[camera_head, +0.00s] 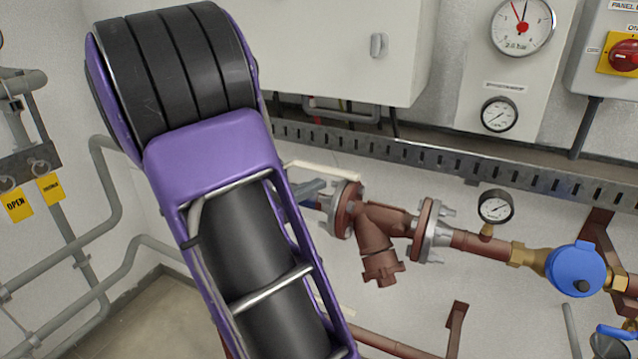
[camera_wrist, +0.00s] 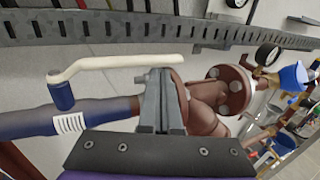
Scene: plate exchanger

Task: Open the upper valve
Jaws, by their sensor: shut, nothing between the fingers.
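The valve's cream lever (camera_wrist: 120,64) shows in the wrist view on a dark blue stem (camera_wrist: 61,92). The lever lies roughly along the blue pipe (camera_wrist: 28,123) below it, its free end pointing right. In the head view part of the lever (camera_head: 322,169) shows beside my arm; the stem is hidden there. My gripper (camera_wrist: 158,78) is shut and empty. Its fingertips appear just below the lever's free end in the wrist view; I cannot tell whether they touch. The gripper also shows in the head view (camera_head: 312,188), partly behind my purple arm.
A brown flanged fitting (camera_head: 380,232) sits right of my gripper, with a gauge (camera_head: 495,207) and a blue round device (camera_head: 576,270) further right. A perforated metal rail (camera_head: 440,160) runs above the pipe. Yellow tags (camera_head: 17,206) hang at the left.

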